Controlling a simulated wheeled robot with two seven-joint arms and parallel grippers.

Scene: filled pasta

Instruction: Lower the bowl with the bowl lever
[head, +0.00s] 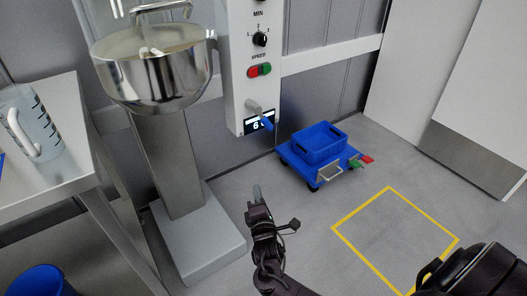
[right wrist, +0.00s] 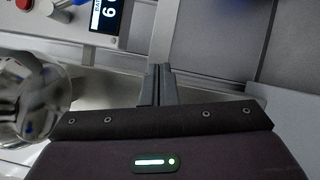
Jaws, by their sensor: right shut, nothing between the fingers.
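The shiny metal bowl (head: 150,72) of the mixer is at the upper left of the head view, held above the mixer's foot, with a hook tool dipping into it. Part of it also shows at the left edge of the right wrist view (right wrist: 32,95). The bowl lever (head: 264,117), a grey stem with a blue grip, sticks out low on the white control panel (head: 237,70) beside the display. My right gripper (head: 257,194) is shut and empty, below the lever and apart from it. Its closed fingers show in the right wrist view (right wrist: 157,85). My left gripper is out of sight.
A blue crate on a blue dolly (head: 320,144) stands on the floor to the right. A yellow square (head: 345,239) marks free floor. A table (head: 52,184) with a measuring jug (head: 30,122) is at the left, a blue bin (head: 38,282) below it. The mixer's foot (head: 200,243) is near my right arm.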

